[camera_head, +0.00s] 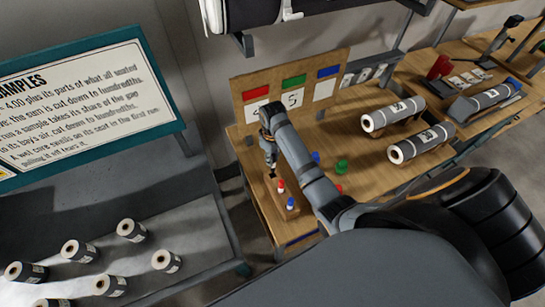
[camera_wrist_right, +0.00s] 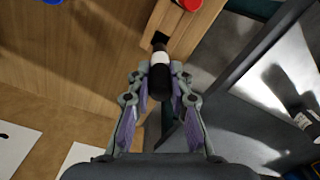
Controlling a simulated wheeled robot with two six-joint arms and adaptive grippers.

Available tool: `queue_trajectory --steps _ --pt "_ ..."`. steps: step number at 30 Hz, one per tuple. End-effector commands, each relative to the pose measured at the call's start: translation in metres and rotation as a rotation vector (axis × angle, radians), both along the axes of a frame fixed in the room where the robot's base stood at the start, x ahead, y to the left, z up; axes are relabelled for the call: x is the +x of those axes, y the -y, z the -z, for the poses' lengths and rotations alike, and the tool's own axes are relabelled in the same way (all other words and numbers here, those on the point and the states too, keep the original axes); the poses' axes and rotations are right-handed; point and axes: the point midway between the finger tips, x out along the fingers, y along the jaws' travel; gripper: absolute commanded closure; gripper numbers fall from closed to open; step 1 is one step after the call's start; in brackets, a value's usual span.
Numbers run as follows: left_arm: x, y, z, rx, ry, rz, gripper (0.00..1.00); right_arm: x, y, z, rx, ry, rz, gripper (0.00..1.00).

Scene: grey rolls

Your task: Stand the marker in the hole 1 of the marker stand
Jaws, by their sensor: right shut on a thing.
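My right gripper (camera_head: 269,158) is shut on a marker with a black end and a white band. The marker shows between the fingers in the right wrist view (camera_wrist_right: 160,78). The wooden marker stand (camera_wrist_right: 184,34) has a dark square hole (camera_wrist_right: 160,39) just beyond the marker's far end. I cannot tell whether that end is inside the hole. In the head view the stand (camera_head: 294,215) is just below the gripper. A red-topped marker (camera_head: 281,186) and a blue-topped marker (camera_head: 291,203) stand upright in it. My left gripper is not in view.
A board (camera_head: 290,88) with red, green and blue labels stands behind. Loose blue (camera_head: 316,157) and green (camera_head: 341,166) things are right of the stand.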

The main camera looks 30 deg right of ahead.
Motion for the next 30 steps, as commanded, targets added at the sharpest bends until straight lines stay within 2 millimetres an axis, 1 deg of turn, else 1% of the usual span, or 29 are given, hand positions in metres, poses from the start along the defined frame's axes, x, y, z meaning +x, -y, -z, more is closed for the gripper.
queue_trajectory --steps 7,30 --pt "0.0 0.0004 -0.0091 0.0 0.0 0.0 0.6 -0.0003 0.0003 -0.0015 0.001 -0.001 0.0 1.0" --pt "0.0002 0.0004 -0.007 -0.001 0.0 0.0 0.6 0.0001 0.0003 0.0027 0.0 0.0 0.0 1.0"
